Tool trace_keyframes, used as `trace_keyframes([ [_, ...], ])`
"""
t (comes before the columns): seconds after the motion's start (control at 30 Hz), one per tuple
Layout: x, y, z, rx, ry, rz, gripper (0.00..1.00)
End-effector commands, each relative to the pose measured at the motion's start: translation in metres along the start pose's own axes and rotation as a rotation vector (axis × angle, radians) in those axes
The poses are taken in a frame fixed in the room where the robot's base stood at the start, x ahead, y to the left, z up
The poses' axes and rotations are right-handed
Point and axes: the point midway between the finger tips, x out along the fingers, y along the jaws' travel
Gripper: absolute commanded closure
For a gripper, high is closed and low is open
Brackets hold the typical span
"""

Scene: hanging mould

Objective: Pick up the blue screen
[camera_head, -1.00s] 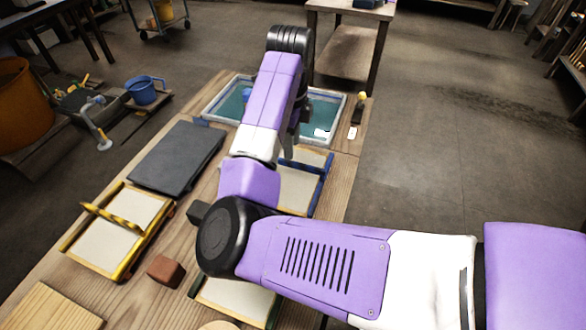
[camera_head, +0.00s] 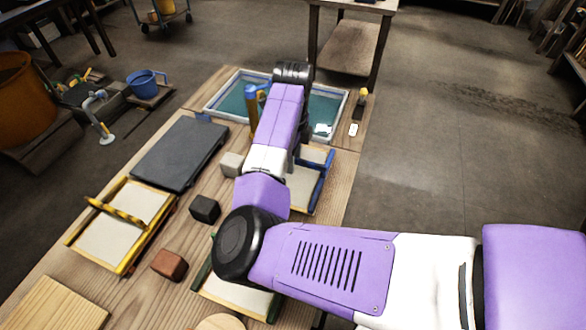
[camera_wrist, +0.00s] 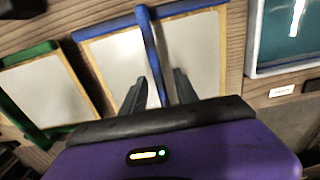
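The blue screen is a pale panel in a wooden frame with blue edging and a raised blue bar. It lies on the table in the head view (camera_head: 303,190), partly hidden behind my arm. In the wrist view the blue screen (camera_wrist: 198,45) fills the middle, its blue bar running between my fingers. My gripper (camera_wrist: 160,92) is open, with one dark finger on each side of the bar. Gaps show beside the bar, and I cannot tell how far above the panel the fingertips are. In the head view the gripper is hidden behind my arm.
A green-edged screen (camera_wrist: 45,90) lies beside it, and a yellow-edged screen (camera_head: 122,222) lies left. A teal basin (camera_head: 230,100), dark slab (camera_head: 180,152), brown block (camera_head: 170,264), black block (camera_head: 205,208) and grey block (camera_head: 231,163) share the table. Open floor lies right.

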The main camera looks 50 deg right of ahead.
Motion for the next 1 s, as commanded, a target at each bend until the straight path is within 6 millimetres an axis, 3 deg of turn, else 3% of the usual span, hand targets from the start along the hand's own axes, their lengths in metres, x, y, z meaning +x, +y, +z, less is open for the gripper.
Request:
trace_keyframes([
  [0.07,0.0,0.0,0.0,0.0,0.0,0.0,0.68],
  [0.23,-0.001,0.0,0.0,0.0,0.0,0.0,1.0],
  [0.73,-0.006,-0.001,0.001,-0.001,-0.002,-0.002,1.0],
  [0.87,-0.019,-0.001,0.0,0.001,-0.002,-0.003,1.0],
  [1.0,-0.044,-0.002,0.001,0.002,-0.004,-0.004,1.0],
])
